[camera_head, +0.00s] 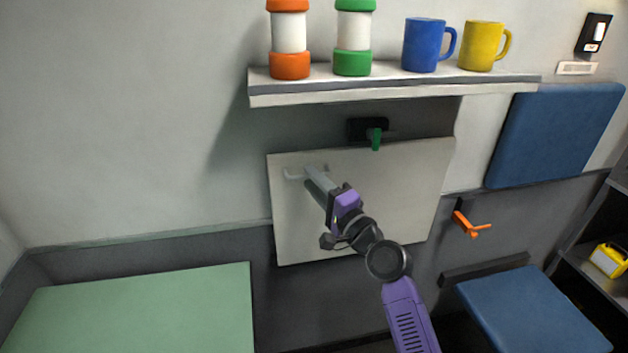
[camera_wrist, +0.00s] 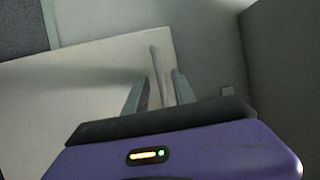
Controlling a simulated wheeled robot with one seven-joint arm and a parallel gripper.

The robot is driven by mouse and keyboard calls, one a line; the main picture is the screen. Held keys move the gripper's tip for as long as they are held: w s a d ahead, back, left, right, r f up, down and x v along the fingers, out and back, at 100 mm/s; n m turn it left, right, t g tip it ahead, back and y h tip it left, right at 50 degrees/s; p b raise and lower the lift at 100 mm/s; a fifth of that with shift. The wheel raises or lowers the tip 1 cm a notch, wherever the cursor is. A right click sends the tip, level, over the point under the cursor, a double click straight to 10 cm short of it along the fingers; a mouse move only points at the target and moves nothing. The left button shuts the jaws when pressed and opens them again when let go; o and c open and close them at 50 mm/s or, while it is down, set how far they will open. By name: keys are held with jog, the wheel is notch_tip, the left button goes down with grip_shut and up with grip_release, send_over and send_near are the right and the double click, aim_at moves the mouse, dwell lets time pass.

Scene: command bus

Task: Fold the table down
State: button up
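The table is a cream panel (camera_head: 400,195) standing up against the wall below the shelf, and it also fills the left of the wrist view (camera_wrist: 50,110). A pale bar handle (camera_head: 293,174) sits near its upper left corner. A green latch (camera_head: 376,139) on a black mount hangs down at the panel's top edge; I cannot tell if it holds the panel. My gripper (camera_head: 317,176) is at the handle. In the wrist view its two fingers (camera_wrist: 159,92) are apart, with the handle bar (camera_wrist: 156,66) seen between them; contact is unclear.
A shelf (camera_head: 400,88) above holds two jars and two mugs, blue and yellow. A green bench top (camera_head: 140,310) is at lower left. A blue seat (camera_head: 535,312), a blue backrest (camera_head: 553,135) and an orange lever (camera_head: 470,225) are at the right.

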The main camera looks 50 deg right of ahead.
grip_shut()
dwell(1.4)
